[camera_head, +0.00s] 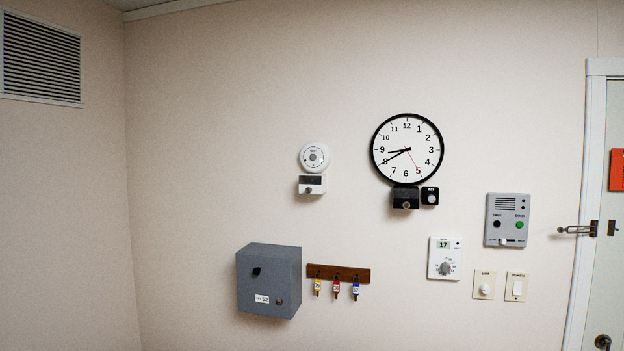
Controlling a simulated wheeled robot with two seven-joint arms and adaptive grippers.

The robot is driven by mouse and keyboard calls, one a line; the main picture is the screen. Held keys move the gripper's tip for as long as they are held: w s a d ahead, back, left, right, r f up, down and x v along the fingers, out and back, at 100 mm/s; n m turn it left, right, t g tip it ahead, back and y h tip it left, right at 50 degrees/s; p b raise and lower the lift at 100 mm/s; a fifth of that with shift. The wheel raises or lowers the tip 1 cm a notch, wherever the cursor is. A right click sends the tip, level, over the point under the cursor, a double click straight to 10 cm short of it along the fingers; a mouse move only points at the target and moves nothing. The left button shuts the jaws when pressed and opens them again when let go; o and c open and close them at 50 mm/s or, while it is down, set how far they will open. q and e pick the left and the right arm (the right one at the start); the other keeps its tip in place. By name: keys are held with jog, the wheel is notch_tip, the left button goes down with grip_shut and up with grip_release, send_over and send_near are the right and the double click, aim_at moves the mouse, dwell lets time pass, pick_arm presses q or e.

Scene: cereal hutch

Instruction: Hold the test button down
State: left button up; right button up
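No label reading "test" is legible, so I cannot tell which control is the test button. A round white device (314,157) with a grey centre is on the wall left of the clock. A small white and dark box (311,184) with a knob or button is just below it. A grey intercom-like panel (507,220) at the right has a black button (497,224) and a green one (519,225). Neither of my grippers is in view.
A clock (407,127) has two small dark boxes under it. A grey cabinet (253,281) and key rack (338,272) are below left. A thermostat (444,258), two switch plates (484,284) and a door (602,255) are at the right.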

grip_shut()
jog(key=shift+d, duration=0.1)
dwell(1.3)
